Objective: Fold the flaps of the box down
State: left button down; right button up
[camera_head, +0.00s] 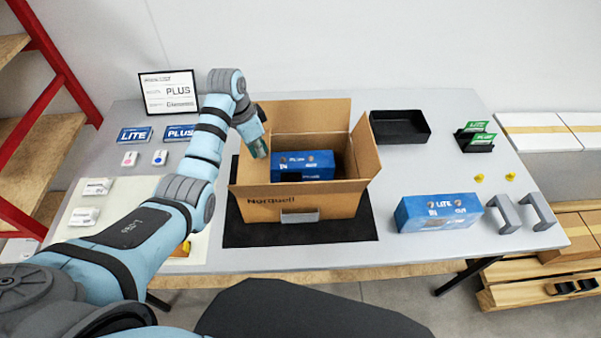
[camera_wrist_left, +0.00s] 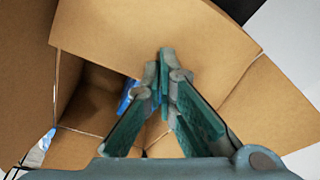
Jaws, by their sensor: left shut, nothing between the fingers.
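The open cardboard box (camera_head: 322,203) stands on a dark mat, with a blue PLUS unit (camera_head: 303,165) inside. Its back flap (camera_head: 300,114) stands up and its right flap (camera_head: 365,147) leans outward. The left flap is partly hidden by my left gripper (camera_head: 258,149), which is at the box's left side, near the rim. In the left wrist view my left gripper (camera_wrist_left: 166,58) is shut and empty, in front of a broad cardboard flap (camera_wrist_left: 165,28). Whether the fingers touch the cardboard is unclear. My right gripper is out of view.
A blue LITE unit (camera_head: 438,213) and two grey handles (camera_head: 520,212) stand right of the dark mat (camera_head: 247,232). A black tray (camera_head: 400,137) is behind them. Small cards and a framed sign (camera_head: 169,92) are at the back left. Bare table lies around the tray.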

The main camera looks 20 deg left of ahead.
pick_arm(q)
jog(key=shift+b+x, duration=1.25)
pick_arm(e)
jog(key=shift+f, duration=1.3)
pick_arm(q)
jog(key=shift+s+a, duration=0.15)
jog(key=shift+s, duration=0.05)
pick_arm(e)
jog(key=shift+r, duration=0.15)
pick_arm(q)
jog(key=shift+r+p, duration=0.4)
jog(key=shift+p, duration=0.1)
jog(key=p+v, duration=0.4)
jog(key=shift+w+d+r+p, duration=0.25)
jog(key=shift+w+r+p, duration=0.05)
jog(key=shift+w+r, duration=0.1)
jog(key=shift+b+v, duration=0.35)
jog(key=shift+v, duration=0.65)
jog(key=shift+d, duration=0.15)
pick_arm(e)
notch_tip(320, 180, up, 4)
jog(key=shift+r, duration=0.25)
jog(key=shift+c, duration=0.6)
